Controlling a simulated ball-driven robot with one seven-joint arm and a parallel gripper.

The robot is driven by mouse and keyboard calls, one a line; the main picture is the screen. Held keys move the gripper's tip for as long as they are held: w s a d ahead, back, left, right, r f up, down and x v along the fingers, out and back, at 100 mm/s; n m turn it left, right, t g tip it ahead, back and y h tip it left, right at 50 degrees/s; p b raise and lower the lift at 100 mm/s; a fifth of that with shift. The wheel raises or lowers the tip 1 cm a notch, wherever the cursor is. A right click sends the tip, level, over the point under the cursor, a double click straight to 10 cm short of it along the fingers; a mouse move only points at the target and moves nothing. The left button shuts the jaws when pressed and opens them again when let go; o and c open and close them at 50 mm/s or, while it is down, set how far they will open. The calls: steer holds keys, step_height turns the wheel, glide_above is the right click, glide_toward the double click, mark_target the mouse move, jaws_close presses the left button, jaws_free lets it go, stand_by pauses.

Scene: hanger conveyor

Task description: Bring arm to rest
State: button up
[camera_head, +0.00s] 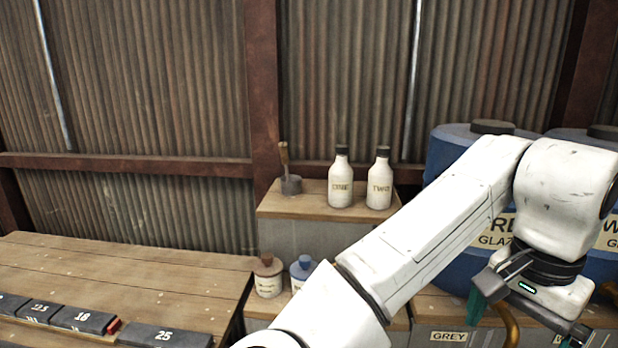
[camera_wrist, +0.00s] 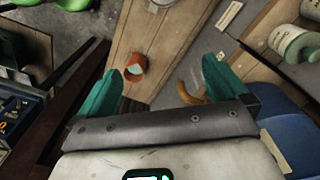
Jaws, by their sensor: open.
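My arm stretches across the right side of the head view, raised in front of the blue barrels. My gripper (camera_wrist: 160,70) shows in the wrist view with its two teal fingers spread wide apart and nothing between them in its grasp. In the head view the hand hangs at the lower right, and one teal finger shows there (camera_head: 475,306). An orange-brown cup (camera_wrist: 135,67) appears between the fingers in the wrist view, beyond them on a wooden surface.
Blue barrels (camera_head: 448,150) stand behind my arm at right. Two white bottles (camera_head: 341,184) stand on a wooden shelf (camera_head: 275,204); two small jars (camera_head: 268,279) sit below. At left, a wooden table (camera_head: 120,275) bears several dark numbered blocks (camera_head: 84,320). A curved orange-brown piece (camera_wrist: 188,90) lies near the right finger.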

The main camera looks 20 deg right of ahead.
steer(key=w+d+f+n+t+h, duration=0.1)
steer(key=d+f+h, duration=0.15)
steer(key=d, duration=0.25)
steer(key=d+f+n+h, duration=0.1)
steer(key=d+f+h, duration=0.1)
steer(key=d+h, duration=0.15)
step_height(320, 180, down, 9)
steer(key=d+n+t, duration=0.2)
steer(key=n, duration=0.4)
steer(key=s+a+f+n+g+y, duration=0.1)
steer(key=s+a+f+n+y, duration=0.2)
steer(key=s+a+f, duration=0.5)
steer(key=s+a+f+n+g+y, duration=0.1)
steer(key=s+a+f+n+y, duration=0.2)
steer(key=s+a+f, duration=0.5)
step_height(320, 180, down, 6)
steer(key=shift+s+a, duration=0.15)
steer(key=shift+a, duration=0.45)
